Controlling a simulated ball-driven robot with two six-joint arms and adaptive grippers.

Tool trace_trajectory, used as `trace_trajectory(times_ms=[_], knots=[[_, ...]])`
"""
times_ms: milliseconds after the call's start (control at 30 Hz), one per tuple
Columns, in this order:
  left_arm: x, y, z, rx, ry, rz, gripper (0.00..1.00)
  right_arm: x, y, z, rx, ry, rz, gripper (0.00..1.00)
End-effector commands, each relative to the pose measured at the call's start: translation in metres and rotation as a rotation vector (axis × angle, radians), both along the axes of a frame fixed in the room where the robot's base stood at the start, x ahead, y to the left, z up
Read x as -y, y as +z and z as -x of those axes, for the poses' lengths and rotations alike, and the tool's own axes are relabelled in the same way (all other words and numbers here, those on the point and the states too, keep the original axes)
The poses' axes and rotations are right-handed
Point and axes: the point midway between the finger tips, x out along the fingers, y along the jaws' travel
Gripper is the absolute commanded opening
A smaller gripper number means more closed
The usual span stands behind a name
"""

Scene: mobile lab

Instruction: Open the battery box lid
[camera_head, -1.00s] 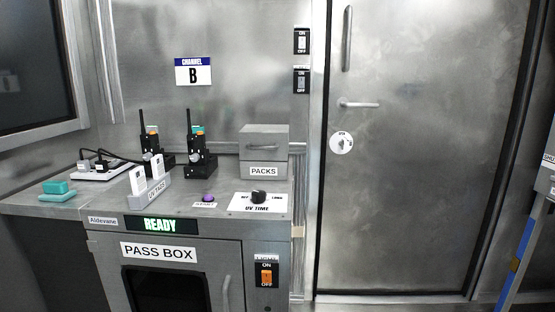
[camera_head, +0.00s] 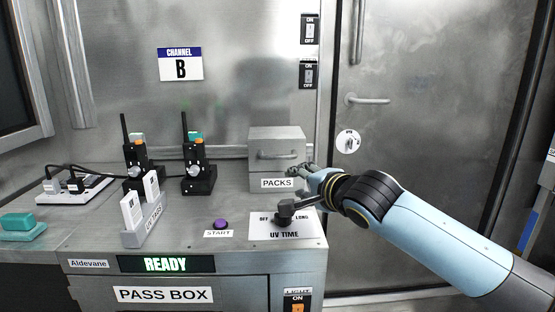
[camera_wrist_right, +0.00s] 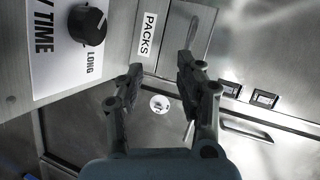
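The battery box (camera_head: 260,182) is a grey metal box labelled PACKS at the back right of the counter. Its lid (camera_head: 262,135) is closed and has a bar handle (camera_head: 278,155) on the front. My right gripper (camera_head: 297,171) is beside the box's right front, just below and right of the handle. In the right wrist view, the two fingers of my right gripper (camera_wrist_right: 158,66) are spread apart with nothing between them. The PACKS label (camera_wrist_right: 148,34) shows just beyond the left finger. My left gripper is not in view.
The UV TIME knob (camera_head: 285,212) stands below my right wrist. A purple START button (camera_head: 221,224), two black radios in chargers (camera_head: 198,180), a white-pack holder (camera_head: 146,228) and a power strip (camera_head: 75,188) occupy the counter. A metal door (camera_head: 430,130) is at right.

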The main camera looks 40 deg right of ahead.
Motion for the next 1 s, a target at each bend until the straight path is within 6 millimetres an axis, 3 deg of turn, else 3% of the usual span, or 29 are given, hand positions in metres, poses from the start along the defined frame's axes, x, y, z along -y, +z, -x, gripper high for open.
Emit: trace_trajectory(times_ms=[100, 233, 367, 700, 1000], knots=[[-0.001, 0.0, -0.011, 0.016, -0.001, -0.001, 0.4, 0.011, 0.021, -0.021, 0.106, -0.021, -0.129, 0.36], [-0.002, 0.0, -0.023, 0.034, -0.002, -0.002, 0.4, 0.016, 0.029, -0.033, 0.154, -0.028, -0.198, 0.36], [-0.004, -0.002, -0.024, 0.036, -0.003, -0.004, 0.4, 0.018, 0.027, -0.05, 0.16, -0.03, -0.209, 0.36], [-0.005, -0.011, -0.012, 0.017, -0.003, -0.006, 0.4, 0.027, 0.014, -0.114, 0.156, -0.029, -0.206, 0.36], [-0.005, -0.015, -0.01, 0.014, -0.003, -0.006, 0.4, 0.03, 0.011, -0.134, 0.156, -0.028, -0.205, 0.36]])
